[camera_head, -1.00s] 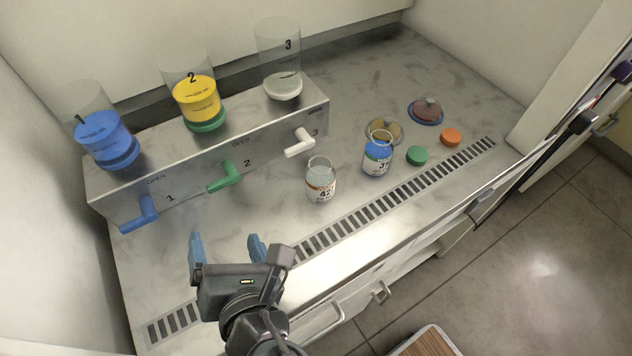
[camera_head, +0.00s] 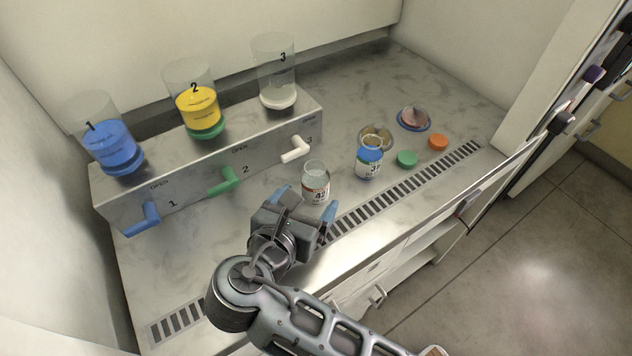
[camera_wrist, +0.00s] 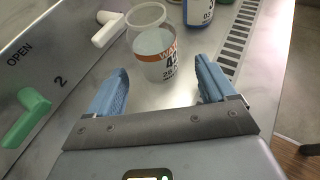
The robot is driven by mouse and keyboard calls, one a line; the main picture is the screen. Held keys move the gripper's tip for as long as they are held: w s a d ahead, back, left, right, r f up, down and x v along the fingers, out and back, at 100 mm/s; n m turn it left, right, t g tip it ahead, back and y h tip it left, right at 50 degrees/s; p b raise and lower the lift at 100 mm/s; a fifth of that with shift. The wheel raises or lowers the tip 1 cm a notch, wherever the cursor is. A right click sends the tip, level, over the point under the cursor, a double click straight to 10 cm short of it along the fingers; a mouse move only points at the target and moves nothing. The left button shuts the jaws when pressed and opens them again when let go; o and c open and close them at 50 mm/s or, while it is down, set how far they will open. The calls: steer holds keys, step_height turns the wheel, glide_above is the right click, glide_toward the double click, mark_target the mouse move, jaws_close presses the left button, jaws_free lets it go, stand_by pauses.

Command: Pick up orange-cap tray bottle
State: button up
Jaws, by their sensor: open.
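An orange cap (camera_head: 438,142) lies loose on the bench at the right; no bottle in view wears it. An uncapped clear bottle (camera_head: 316,178) with an orange-and-white label reading 42 stands upright. It also shows in the wrist view (camera_wrist: 156,48), just ahead of my fingers. A second uncapped bottle (camera_head: 369,163) with a blue label stands behind it to the right, partly cut off in the wrist view (camera_wrist: 199,12). My gripper (camera_head: 306,199) is open and empty, its blue fingers spread on the near side of the 42 bottle. In the wrist view the gap (camera_wrist: 160,72) holds nothing.
A metal dispenser box (camera_head: 240,185) with several levers and canisters stands at the left. The white lever (camera_head: 296,149) is close behind the 42 bottle. A green cap (camera_head: 407,158) and two round dishes lie at the right. A slotted vent (camera_head: 400,187) runs along the front.

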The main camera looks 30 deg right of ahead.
mark_target(310, 194)
steer(key=x, duration=0.4)
steer(key=shift+w+d+r, duration=0.2)
steer(key=shift+w+r, duration=0.05)
steer(key=shift+w+d+f, duration=0.3)
steer(key=shift+w+d, duration=0.05)
steer(key=shift+d, duration=0.1)
steer(key=shift+c, duration=0.3)
steer(key=c, duration=1)
